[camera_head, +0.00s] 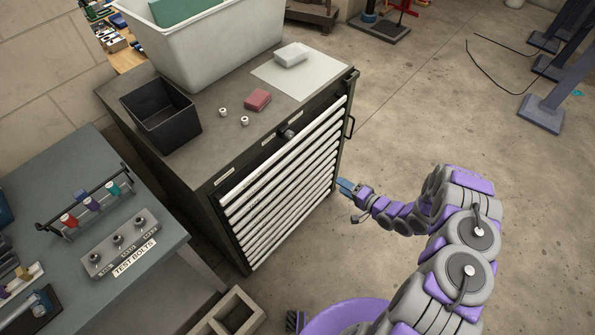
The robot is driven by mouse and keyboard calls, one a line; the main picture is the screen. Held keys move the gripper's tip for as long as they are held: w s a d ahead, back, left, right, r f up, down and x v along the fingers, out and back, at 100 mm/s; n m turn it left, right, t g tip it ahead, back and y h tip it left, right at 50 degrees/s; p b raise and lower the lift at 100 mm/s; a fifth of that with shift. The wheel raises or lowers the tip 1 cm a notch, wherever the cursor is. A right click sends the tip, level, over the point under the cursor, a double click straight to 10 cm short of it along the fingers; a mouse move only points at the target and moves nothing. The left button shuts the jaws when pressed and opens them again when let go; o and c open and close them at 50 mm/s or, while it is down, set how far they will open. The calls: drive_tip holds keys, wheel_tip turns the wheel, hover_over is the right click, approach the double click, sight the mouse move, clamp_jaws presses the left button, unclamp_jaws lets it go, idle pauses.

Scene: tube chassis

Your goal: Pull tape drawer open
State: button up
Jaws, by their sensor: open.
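A dark tool cabinet (206,213) stands in the middle, with a stack of drawers that have long pale front strips (285,172). All the drawer fronts look flush with the cabinet. I cannot read any drawer label, so I cannot tell which one is the tape drawer. My gripper (344,186) has blue fingertips and is open and empty. It is just right of the lower right part of the drawer fronts, seemingly apart from them. The exact gap cannot be judged from this view.
On the cabinet top are a white bin (205,45), a black open box (160,115), a red block (257,100) and a white block (291,55). A bench (165,225) with test bolts stands left. A hollow block (233,313) lies on the floor.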

drive_tip(key=s+a+m+y, duration=0.1)
drive_tip(key=s+a+y, duration=0.2)
drive_tip(key=b, duration=0.2)
approach(294, 168)
drive_tip(key=shift+m+t, duration=0.3)
drive_tip(key=shift+t, duration=0.1)
drive_tip(key=x, duration=0.8)
drive_tip(key=shift+a, duration=0.25)
drive_tip(key=shift+c, duration=0.3)
drive_tip(key=shift+s, duration=0.1)
clamp_jaws()
